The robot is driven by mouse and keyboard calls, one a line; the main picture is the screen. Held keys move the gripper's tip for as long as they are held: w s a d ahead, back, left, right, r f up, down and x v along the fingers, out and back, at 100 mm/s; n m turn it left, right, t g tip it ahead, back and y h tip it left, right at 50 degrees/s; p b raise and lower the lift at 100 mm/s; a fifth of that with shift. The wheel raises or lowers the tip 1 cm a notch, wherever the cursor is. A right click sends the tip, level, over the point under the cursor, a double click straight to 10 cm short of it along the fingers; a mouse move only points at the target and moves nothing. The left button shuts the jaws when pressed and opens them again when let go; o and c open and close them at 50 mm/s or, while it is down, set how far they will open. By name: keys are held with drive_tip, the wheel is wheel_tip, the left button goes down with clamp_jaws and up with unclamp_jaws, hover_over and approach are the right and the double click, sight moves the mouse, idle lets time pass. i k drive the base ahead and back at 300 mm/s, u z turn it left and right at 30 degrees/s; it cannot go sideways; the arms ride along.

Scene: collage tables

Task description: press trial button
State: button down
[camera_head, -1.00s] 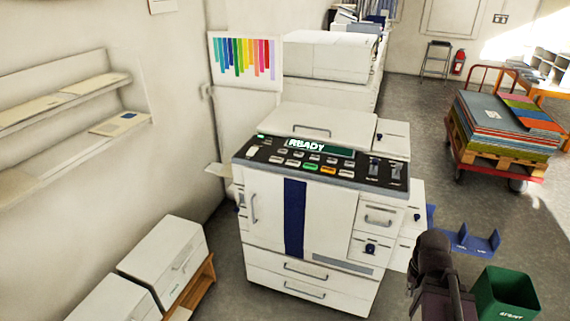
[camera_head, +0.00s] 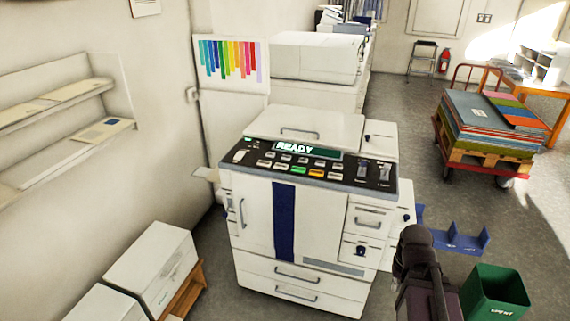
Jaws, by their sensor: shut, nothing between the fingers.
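A white copying machine (camera_head: 262,215) with a dark blue vertical stripe stands in the middle of the view. Its black control panel (camera_head: 345,173) runs along the top front edge. The lit display (camera_head: 307,150) reads "READY". The button labels are too small to read, so I cannot tell which is the trial button. A dark part of my arm shows at the lower right, in front of the floor beside the machine. My gripper is not visible.
A green bin (camera_head: 497,292) and a blue rack (camera_head: 458,243) stand on the floor right of the machine. A red cart (camera_head: 505,180) with stacked sheets is farther right. White boxes (camera_head: 152,262) are at lower left. Grey floor is open between machine and cart.

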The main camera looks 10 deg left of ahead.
sight(285, 166)
drive_tip(key=i, duration=0.9)
